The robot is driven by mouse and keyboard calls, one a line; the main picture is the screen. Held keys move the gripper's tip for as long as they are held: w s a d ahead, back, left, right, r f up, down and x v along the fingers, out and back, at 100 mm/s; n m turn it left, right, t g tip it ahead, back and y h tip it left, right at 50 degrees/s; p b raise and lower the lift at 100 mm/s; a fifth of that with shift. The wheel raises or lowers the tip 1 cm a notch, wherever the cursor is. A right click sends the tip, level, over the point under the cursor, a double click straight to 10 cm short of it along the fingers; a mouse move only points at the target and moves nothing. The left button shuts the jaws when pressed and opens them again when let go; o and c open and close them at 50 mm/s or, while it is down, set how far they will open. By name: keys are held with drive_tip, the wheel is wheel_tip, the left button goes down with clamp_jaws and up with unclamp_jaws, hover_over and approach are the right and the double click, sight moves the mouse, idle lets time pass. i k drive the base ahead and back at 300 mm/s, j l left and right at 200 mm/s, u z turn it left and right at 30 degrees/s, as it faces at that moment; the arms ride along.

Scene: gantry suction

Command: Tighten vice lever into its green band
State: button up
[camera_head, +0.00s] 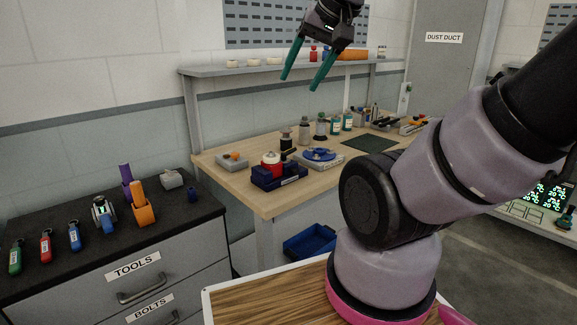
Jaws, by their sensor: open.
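My gripper (299,84) hangs in the air at the top middle of the head view, with its two teal fingers apart and nothing between them. It appears above the wooden workbench (226,171). I cannot make out a vice lever or a green band for certain. A dark blue block (276,180) with a pale label stands at the bench's front edge, with a red and white round part (271,162) on it. Behind it to the right, a blue round fixture (320,154) sits on a light grey base. Which of these is the vice is unclear.
Bottles (321,128) and small tools stand toward the back of the bench, under a raised shelf (220,70). A dark mat (369,143) lies at right. A tool cabinet (160,250) stands left, a blue bin (309,243) below. My arm covers the right side.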

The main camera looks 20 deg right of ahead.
sight(283, 154)
drive_tip(key=i+l, duration=0.1)
drive_tip(key=i, duration=0.8)
